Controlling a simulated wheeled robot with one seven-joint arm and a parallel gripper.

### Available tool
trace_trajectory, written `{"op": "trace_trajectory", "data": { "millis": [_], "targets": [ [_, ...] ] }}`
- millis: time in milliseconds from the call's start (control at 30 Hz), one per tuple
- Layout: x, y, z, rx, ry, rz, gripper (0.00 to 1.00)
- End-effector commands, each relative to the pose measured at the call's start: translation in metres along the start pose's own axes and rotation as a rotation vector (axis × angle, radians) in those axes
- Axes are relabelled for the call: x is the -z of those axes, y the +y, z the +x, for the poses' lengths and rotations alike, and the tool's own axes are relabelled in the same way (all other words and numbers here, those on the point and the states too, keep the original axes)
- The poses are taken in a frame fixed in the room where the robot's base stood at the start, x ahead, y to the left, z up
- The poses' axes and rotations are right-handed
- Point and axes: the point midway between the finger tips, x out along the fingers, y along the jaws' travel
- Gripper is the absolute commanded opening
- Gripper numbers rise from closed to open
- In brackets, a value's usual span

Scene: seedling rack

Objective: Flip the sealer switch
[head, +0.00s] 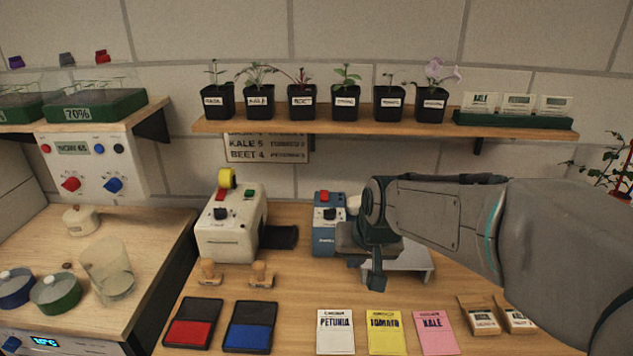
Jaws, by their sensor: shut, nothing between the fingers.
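A small blue machine (323,232), likely the sealer, stands on the bench right of centre in the head view. A red switch or button (324,196) and a dark knob (329,213) show on it. Its lettering is too small to read. My gripper (375,284) is shut and empty, pointing down at the right of the blue machine. My wrist and hand hide part of that machine's right side. I cannot tell whether the gripper touches anything, or which way the switch is set.
A white machine with a yellow roll (228,217) stands to the left. A low white stand (412,262) is behind and below my arm. Stamps, ink pads (250,327), seed packets (385,332) line the front. A shelf (370,128) with potted seedlings hangs above.

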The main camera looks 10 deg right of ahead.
Motion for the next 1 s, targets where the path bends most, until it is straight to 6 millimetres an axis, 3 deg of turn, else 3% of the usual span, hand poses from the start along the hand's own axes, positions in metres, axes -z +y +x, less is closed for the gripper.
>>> {"op": "trace_trajectory", "data": {
  "millis": [100,267,500,700,1000],
  "targets": [
    [0.05,-0.005,0.018,-0.015,0.068,0.029,0.0],
    [0.113,-0.013,0.037,-0.063,0.192,0.051,0.0],
    [0.192,-0.036,0.038,-0.139,0.401,0.021,0.0],
    [0.223,-0.053,0.029,-0.165,0.503,-0.006,0.0],
    [0.228,-0.055,0.026,-0.169,0.521,-0.01,0.0]
  ]
}}
